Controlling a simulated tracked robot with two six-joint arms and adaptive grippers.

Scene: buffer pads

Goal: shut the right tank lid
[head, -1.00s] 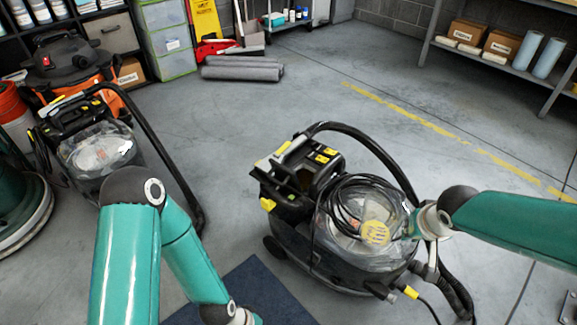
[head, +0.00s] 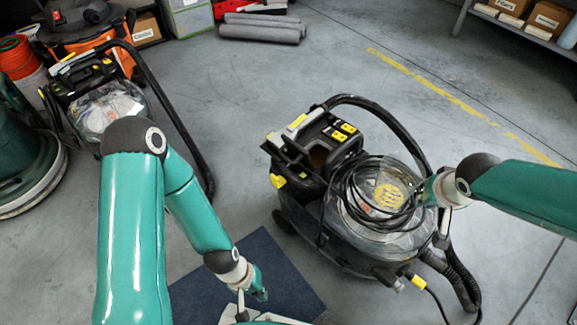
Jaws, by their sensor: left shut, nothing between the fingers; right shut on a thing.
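A black carpet-cleaning machine (head: 345,245) stands on the floor right of centre. Its clear domed tank lid (head: 405,240) has a coiled black cable and a yellow disc on or behind it. My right gripper (head: 424,193) is at the right edge of this lid and is shut on it; the fingertips are small and partly hidden. From this angle I cannot tell whether the lid is fully seated. My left gripper (head: 258,290) is shut and empty, low over the blue mat, apart from the machine.
A similar machine (head: 100,105) stands at the left, beside a green floor machine (head: 25,160). A dark blue mat (head: 285,280) lies in front. Grey rolls (head: 262,30) lie at the back. A shelf with boxes is at top right. The middle floor is clear.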

